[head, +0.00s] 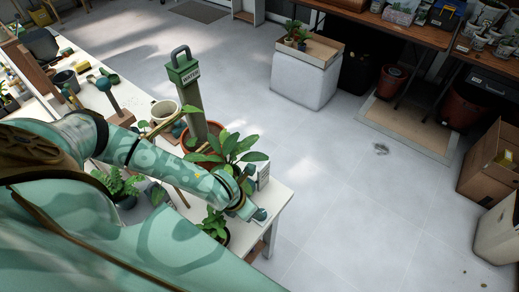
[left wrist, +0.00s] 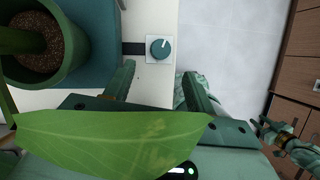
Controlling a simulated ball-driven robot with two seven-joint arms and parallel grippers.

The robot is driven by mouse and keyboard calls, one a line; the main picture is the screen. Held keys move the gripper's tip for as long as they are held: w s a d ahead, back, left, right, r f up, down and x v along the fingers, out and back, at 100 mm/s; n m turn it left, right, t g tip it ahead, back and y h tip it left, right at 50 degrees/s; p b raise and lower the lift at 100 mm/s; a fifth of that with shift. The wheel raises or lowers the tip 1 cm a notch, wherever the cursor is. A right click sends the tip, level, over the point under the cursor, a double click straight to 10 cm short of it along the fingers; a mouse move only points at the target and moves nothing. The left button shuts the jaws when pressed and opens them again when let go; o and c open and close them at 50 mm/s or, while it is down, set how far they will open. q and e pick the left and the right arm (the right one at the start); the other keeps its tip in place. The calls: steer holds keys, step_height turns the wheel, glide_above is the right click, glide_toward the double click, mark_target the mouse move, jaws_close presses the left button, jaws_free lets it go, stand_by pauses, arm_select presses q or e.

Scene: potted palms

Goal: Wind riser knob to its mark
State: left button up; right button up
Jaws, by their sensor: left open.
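The riser knob (left wrist: 161,48) is a round teal knob with a white pointer line, on a pale square plate in the left wrist view. Its pointer leans up and slightly right; I cannot make out a mark beside it. My left gripper (left wrist: 157,84) is open, its fingers apart below the knob in the picture, with nothing between the tips. It also shows in the head view (head: 246,210) low over the bench's near right end, where leaves and my arm hide the knob's details. A patterned teal part, apparently my right gripper (left wrist: 282,136), shows at the right edge, its jaws unclear.
A large green leaf (left wrist: 110,140) lies across the left wrist view in front of the gripper's base. A potted plant (left wrist: 45,55) stands left of the knob.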

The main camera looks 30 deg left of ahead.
arm_select(q)
steer(key=b+x, duration=0.2)
steer(key=x, duration=0.5)
steer(key=shift+w+f, duration=0.1)
steer(key=shift+f, duration=0.25)
steer(key=shift+x, duration=0.75)
steer(key=shift+w+d, duration=0.1)
arm_select(e)
steer(key=f, duration=0.1)
steer(key=a+f, duration=0.1)
steer(key=shift+s+f, duration=0.2)
steer(key=shift+f, duration=0.2)
steer(key=shift+d, duration=0.15)
arm_select(q)
steer(key=c, duration=1)
arm_select(e)
steer(key=shift+d, duration=0.15)
